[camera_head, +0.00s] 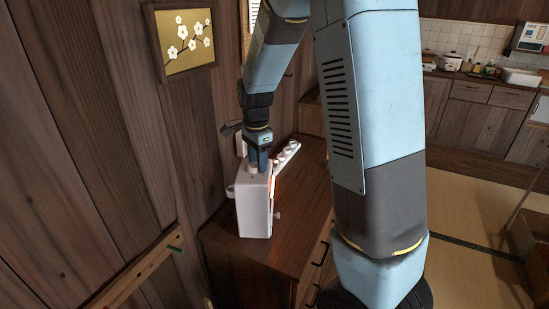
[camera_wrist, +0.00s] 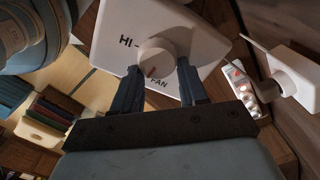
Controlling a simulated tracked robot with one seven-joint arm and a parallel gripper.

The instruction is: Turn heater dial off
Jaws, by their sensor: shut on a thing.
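The heater (camera_head: 254,202) is a white box standing on a dark wooden cabinet, with an orange glow along its right side. The round white dial (camera_wrist: 157,58) sits on that face, with a red mark pointing near FAN. My gripper (camera_wrist: 158,78) has its two blue fingers on either side of the dial, shut on it. In the head view my gripper (camera_head: 257,163) points down onto the heater's top; the dial is mostly hidden there.
A white power strip (camera_head: 287,154) lies behind the heater on the cabinet (camera_head: 285,240); it glows in the wrist view (camera_wrist: 242,88). A wooden wall with a flower picture (camera_head: 186,40) is close on the left. Tatami floor (camera_head: 470,270) is open at right.

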